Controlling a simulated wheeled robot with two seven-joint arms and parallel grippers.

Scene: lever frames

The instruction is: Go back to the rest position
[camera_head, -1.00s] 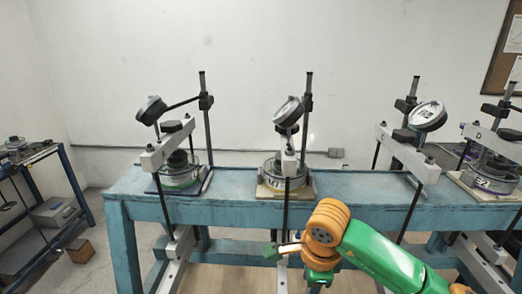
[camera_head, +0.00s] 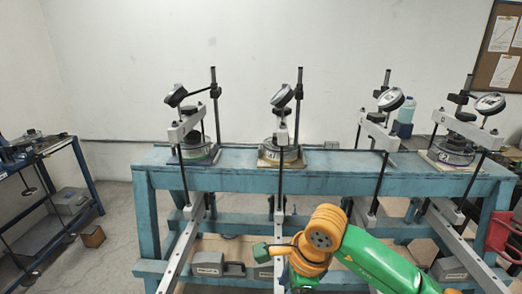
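My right arm comes in from the lower right, green with an orange joint. My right gripper (camera_head: 263,252) shows as a small dark green part left of that joint, in front of the bench's lower bars. Its fingers are too small to tell open from shut, and I see nothing held. My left gripper is out of view. Several lever frames stand along the blue bench (camera_head: 330,184): a left one (camera_head: 187,127), a middle one (camera_head: 281,133), and others further right, each with a round dial and a dish-like cell below.
A side table (camera_head: 55,146) with gear stands at the left, a small brown box (camera_head: 92,236) on the floor beside it. Grey weights (camera_head: 209,264) lie on the bench's lower shelf. A red thing (camera_head: 503,235) is at the right edge.

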